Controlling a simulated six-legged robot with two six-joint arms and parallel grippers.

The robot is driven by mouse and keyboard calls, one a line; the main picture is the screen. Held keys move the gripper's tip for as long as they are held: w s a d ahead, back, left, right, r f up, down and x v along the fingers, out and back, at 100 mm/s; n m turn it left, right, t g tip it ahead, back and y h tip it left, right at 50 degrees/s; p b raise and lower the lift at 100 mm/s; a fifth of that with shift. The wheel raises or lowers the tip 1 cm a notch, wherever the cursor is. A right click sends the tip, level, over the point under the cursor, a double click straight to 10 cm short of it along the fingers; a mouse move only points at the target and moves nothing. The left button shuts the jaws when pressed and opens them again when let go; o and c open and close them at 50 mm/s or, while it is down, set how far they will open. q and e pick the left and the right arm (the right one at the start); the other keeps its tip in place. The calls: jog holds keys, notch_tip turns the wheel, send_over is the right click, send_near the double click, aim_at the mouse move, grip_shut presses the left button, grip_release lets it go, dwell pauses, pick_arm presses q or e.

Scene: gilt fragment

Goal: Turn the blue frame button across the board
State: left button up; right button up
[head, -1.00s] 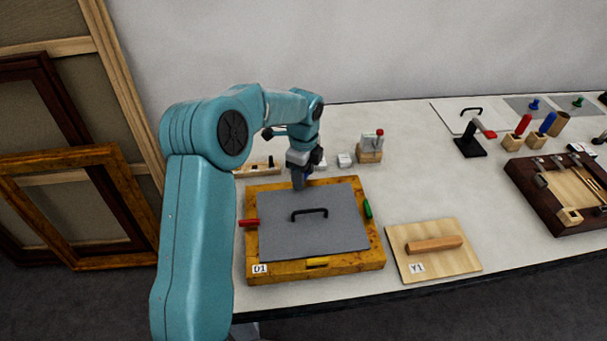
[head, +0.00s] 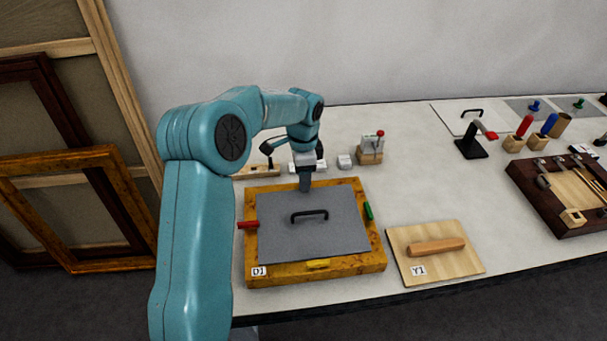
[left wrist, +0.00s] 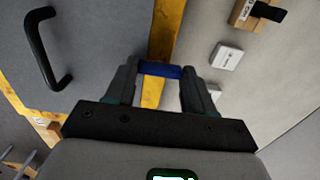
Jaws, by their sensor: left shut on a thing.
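A gilt frame (head: 262,272), labelled D1, lies on the table around a grey board (head: 290,240) with a black handle (head: 309,215). My left gripper (head: 305,188) points down at the frame's far rail, shut on the blue button (left wrist: 161,70). In the left wrist view, my left gripper (left wrist: 160,84) has a finger at each end of the button, which lies crosswise on the rail; the fingers hide its ends. The red button (head: 247,225) lies across the left rail. The yellow button (head: 317,264) lies along the near rail, the green one (head: 368,211) along the right rail. My right gripper is out of view.
A wooden panel Y1 (head: 468,266) with a wooden handle lies right of the frame. Behind the frame are a white block (head: 344,161) and a wooden block with a red-tipped lever (head: 370,150). A dark tray (head: 540,207) stands farther right. Bare table lies between.

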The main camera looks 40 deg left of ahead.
pick_arm(q)
jog(key=shift+a, duration=0.1)
dwell(0.3)
jog(key=o, duration=1)
jog(key=shift+s, duration=0.1)
jog(key=shift+o, duration=0.2)
jog(key=shift+r, duration=0.1)
jog(key=shift+r, duration=0.35)
notch_tip(320, 180, up, 15)
jog(key=shift+r+p, duration=0.2)
jog(key=shift+p, duration=0.1)
